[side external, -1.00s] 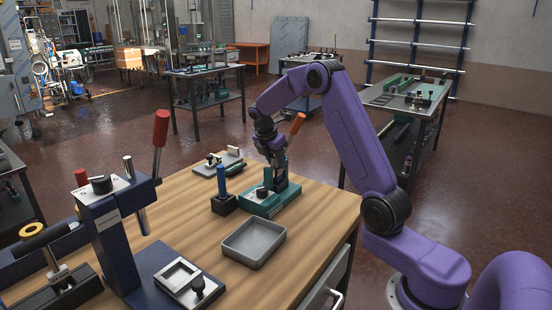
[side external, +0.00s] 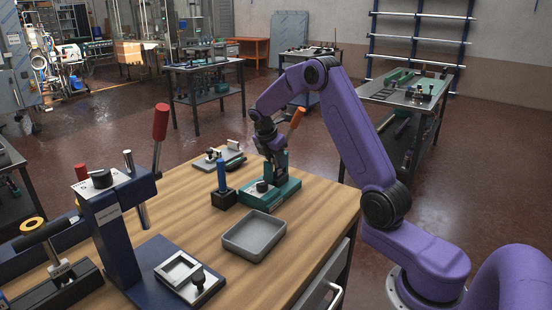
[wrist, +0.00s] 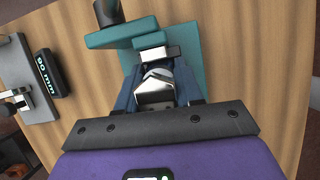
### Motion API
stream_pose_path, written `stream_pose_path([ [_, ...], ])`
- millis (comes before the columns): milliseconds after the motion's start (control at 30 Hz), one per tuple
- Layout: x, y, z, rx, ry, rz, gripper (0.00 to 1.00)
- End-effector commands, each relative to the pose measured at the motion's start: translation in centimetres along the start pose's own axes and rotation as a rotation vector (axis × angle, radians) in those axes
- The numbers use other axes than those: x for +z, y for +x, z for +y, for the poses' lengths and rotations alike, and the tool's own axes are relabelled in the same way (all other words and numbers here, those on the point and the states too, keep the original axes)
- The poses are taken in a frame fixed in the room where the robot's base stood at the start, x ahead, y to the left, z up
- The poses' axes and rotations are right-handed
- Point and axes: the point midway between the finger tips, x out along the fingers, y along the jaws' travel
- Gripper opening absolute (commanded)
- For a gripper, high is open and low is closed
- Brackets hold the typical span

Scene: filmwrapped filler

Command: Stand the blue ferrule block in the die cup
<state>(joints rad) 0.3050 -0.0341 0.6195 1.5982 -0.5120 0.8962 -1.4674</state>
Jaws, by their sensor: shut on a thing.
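My gripper (side external: 276,168) is low over the teal fixture (side external: 284,192), beside its orange-handled lever. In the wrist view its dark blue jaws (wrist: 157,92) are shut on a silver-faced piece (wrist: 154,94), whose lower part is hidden. A black round part (side external: 262,187) rises from the teal fixture and also shows in the wrist view (wrist: 108,12). I cannot tell which part is the die cup.
A grey tray (side external: 253,252) lies on the wooden bench (side external: 205,236) in front of the fixture. A grey plate fixture (side external: 220,160) is behind, with a black block marked 90 mm (wrist: 48,72). A navy lever press (side external: 115,240) stands at left.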

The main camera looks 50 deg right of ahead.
Motion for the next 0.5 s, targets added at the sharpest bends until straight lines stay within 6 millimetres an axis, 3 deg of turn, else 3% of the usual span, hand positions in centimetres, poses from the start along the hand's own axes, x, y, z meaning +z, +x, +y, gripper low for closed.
stream_pose_path([
  [367,-0.3,0.69,0.01,0.002,-0.001,0.0,0.0],
  [400,-0.29,0.68,0.02,0.002,0.0,0.0,0.46],
  [467,-0.29,0.67,0.02,0.002,0.0,0.0,0.65],
  [500,-0.29,0.67,0.01,0.002,0.0,0.0,0.66],
])
